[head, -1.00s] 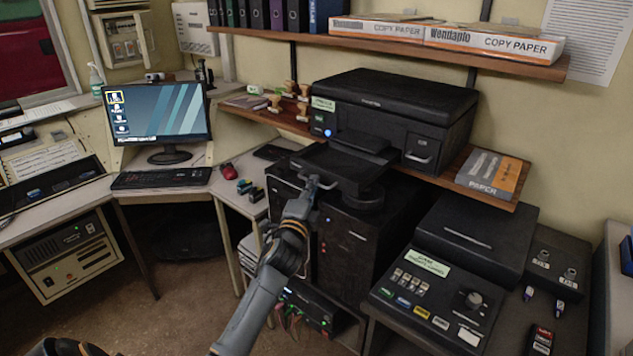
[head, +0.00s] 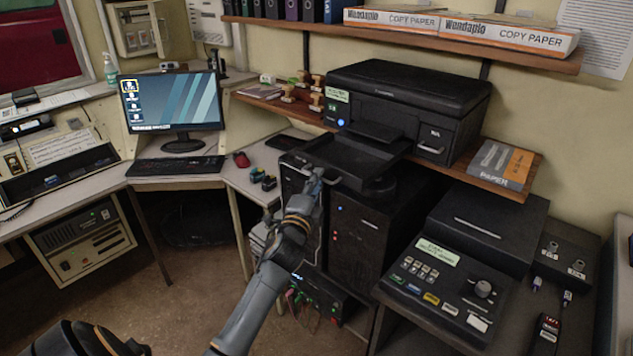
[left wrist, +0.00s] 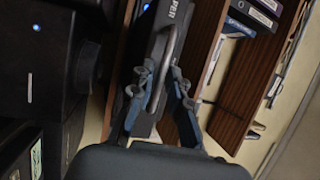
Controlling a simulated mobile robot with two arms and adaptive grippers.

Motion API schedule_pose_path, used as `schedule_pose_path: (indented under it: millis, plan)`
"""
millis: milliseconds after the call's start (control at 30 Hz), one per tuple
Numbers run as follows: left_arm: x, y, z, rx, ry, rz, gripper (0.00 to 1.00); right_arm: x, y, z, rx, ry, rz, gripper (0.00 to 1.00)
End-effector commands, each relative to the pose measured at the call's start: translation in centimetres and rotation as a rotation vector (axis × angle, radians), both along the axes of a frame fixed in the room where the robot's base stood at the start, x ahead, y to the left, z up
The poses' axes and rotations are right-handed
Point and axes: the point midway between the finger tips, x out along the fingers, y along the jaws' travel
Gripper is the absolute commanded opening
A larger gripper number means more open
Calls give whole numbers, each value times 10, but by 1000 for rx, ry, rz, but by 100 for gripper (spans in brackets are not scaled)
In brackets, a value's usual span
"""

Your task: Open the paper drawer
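The paper drawer (head: 345,160) is a black tray that sticks well out from the front of the black printer (head: 405,105). Its metal loop handle (left wrist: 171,45) shows in the left wrist view, by a dark front with the letters "PER". My left gripper (head: 315,178) is at the drawer's front in the head view. The inside of the drawer is mostly hidden. My right gripper is not in view.
A wooden shelf (head: 440,178) carries the printer, several stamps and a paper pack (head: 500,163). A black tower (head: 365,235) stands below the drawer. A control panel (head: 445,275) is at the right. A keyboard (head: 175,166) and monitor (head: 172,103) are at the left.

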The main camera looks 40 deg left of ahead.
Motion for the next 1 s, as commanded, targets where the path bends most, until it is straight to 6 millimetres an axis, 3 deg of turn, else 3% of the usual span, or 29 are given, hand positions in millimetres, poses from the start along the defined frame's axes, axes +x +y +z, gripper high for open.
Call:
schedule_pose_path:
  millis: [267,700,1000]
  plan:
    - [-16,-5,-4,0,1,0,18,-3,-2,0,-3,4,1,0]
    - [-96,-32,-19,-2,1,0,18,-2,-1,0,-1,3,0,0]
    - [-112,-37,-21,0,0,0,18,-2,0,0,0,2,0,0]
